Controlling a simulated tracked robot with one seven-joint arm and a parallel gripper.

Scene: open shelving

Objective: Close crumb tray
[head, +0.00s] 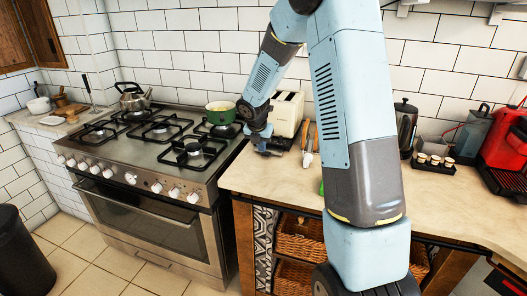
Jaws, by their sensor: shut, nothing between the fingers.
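A cream toaster (286,113) stands on the counter right of the stove, near the tiled wall. Its crumb tray cannot be made out at this size and angle, so I cannot tell whether it sticks out. My gripper (264,146) is low over the counter, just in front of and left of the toaster. It is shut and holds nothing. My forearm passes the toaster's left side in the picture. I cannot tell whether the fingers touch the toaster.
A green pot (221,113) sits on the stove's (165,140) right rear burner, close to my forearm. A wooden item (308,136) stands right of the toaster. A small cup tray (433,164) and red machine (506,146) are further right. The front counter (262,179) is clear.

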